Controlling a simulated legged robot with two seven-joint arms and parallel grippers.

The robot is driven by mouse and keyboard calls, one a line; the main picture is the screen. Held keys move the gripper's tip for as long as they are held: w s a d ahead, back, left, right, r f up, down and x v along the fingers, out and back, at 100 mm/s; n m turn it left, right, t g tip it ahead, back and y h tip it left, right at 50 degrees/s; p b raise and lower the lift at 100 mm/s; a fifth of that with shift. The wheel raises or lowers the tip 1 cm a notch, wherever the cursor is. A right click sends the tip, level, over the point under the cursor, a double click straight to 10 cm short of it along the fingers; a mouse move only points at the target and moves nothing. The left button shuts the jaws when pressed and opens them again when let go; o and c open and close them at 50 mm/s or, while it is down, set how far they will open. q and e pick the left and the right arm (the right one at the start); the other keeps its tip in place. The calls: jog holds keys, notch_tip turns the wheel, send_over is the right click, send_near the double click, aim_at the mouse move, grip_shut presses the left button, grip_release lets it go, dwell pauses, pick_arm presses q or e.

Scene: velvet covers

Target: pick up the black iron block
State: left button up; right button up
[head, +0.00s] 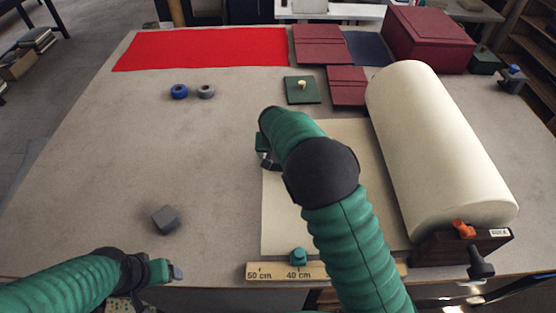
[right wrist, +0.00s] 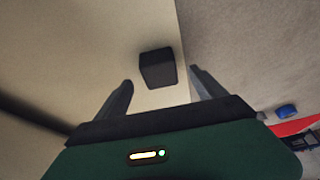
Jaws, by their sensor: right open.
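The black iron block (right wrist: 157,68) lies on the cream sheet (right wrist: 85,40) near its edge in the right wrist view. In the head view I cannot make it out; my right arm covers part of the sheet. My right gripper (right wrist: 162,78) is open and empty, with the block showing between and just beyond its two fingertips, apart from both. In the head view my right gripper (head: 267,158) is over the sheet's left edge, mostly hidden by my arm. My left gripper (head: 176,272) is at the table's front edge; its jaws are too small to read.
A grey block (head: 165,219) lies on the bare table at left. A wooden ruler (head: 325,271) runs along the front edge. A green board (head: 302,90) with a knob and dark red covers (head: 320,45) lie behind.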

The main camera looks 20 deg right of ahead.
jog(key=shift+w+d+f, duration=0.15)
jog(key=shift+d+f, duration=0.05)
jog(key=shift+f, duration=0.2)
jog(key=p+x, duration=0.1)
jog(key=x, duration=0.2)
jog(key=shift+w+f, duration=0.25)
jog(key=shift+w, duration=0.05)
jog(key=shift+w+a+f, duration=0.1)
jog(key=shift+w+f, duration=0.15)
jog(key=shift+f, duration=0.1)
jog(key=shift+s+d, duration=0.15)
jog(key=shift+d, duration=0.1)
jog(key=c, duration=0.7)
jog(key=shift+a, duration=0.1)
grip_shut()
jog(key=shift+r, duration=0.1)
